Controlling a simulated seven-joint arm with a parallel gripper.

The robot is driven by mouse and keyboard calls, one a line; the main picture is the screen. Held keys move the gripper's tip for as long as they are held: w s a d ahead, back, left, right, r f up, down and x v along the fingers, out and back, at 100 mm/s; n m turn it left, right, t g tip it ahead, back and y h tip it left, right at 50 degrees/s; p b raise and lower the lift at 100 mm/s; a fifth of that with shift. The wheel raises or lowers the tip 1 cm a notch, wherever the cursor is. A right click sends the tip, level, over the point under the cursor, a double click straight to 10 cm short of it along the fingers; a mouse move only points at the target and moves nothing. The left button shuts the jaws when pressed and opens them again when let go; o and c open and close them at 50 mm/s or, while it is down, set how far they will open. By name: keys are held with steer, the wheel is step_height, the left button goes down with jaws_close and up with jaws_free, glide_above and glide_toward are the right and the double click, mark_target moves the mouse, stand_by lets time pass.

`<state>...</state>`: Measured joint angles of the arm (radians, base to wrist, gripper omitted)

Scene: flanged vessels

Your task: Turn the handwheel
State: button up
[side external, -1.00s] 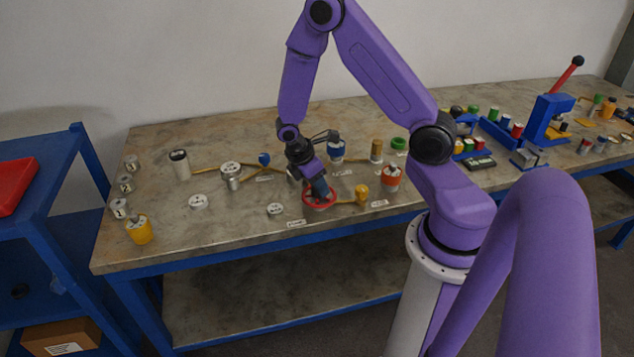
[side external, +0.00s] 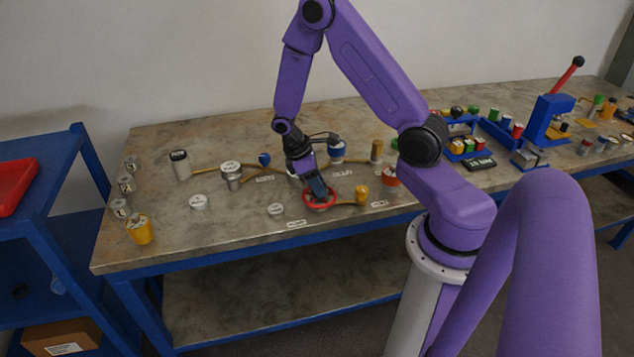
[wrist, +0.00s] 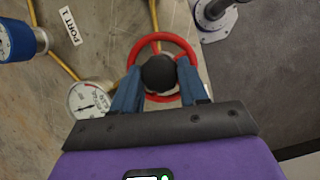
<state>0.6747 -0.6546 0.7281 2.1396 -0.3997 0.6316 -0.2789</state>
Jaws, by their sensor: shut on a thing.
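The red handwheel (side external: 319,204) lies near the front edge of the bench, toward the middle. It also shows in the wrist view as a red spoked ring (wrist: 189,48) with a round black part (wrist: 159,73) at its centre. My gripper (side external: 319,190) points down at the wheel from above. In the wrist view its blue fingers (wrist: 158,84) stand on either side of the black part and are shut on it. The fingers hide part of the ring and whatever lies under it.
A yellow-knobbed fitting (side external: 361,194) stands just right of the wheel, with an orange vessel (side external: 390,180) beyond. White-topped parts (side external: 276,209) stand left.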

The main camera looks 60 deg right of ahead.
steer(key=o, duration=1)
steer(key=shift+o, duration=0.2)
steer(key=shift+r, duration=0.1)
steer(key=v, duration=1.7)
steer(key=shift+w+a+r, duration=0.1)
steer(key=shift+r, duration=0.05)
